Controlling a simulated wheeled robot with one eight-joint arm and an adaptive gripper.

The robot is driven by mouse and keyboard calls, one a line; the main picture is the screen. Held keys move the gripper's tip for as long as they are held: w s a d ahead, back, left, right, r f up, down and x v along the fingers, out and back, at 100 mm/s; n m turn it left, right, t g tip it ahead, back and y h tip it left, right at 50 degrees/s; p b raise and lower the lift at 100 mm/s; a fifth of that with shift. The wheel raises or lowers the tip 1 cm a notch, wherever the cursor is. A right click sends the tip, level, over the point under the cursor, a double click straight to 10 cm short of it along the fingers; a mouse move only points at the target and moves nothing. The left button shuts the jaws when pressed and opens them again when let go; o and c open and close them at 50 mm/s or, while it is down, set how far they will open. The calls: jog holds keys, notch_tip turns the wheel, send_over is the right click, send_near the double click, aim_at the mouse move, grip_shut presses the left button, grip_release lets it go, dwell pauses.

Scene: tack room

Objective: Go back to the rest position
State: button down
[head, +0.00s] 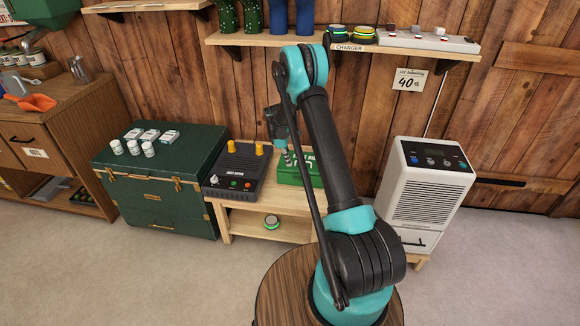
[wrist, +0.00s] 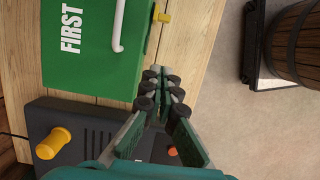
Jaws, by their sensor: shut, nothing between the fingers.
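My gripper (wrist: 167,82) is shut and empty in the wrist view, with its fingertips close together. In the head view my gripper (head: 287,157) is small and partly hidden behind my arm, in front of the green box. The green first-aid box (wrist: 95,60) lies on the low wooden bench, beside the fingertips in the wrist view. It also shows in the head view (head: 290,176), partly hidden by my arm. I cannot tell whether the fingers touch it.
A black device with yellow knobs (head: 238,168) shares the bench (head: 255,201) with the box. A white dehumidifier (head: 428,190) stands right, a green trunk (head: 160,185) with small white items left. A shelf (head: 410,40) hangs above.

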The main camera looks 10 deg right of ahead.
dwell(0.4)
jog(key=s+d+r+m+t+y, duration=0.2)
jog(key=s+r+m, duration=0.5)
jog(key=s+r, duration=1.2)
jog(key=s+d+r+m+t, duration=0.1)
jog(key=s+m+t, duration=0.2)
jog(key=s, duration=2)
jog(key=m, duration=0.4)
jog(key=shift+d+r+y, duration=0.15)
jog(key=shift+d+y, duration=0.05)
jog(key=shift+y, duration=0.1)
jog(key=c, duration=2.3)
grip_release()
jog(key=shift+w, duration=0.1)
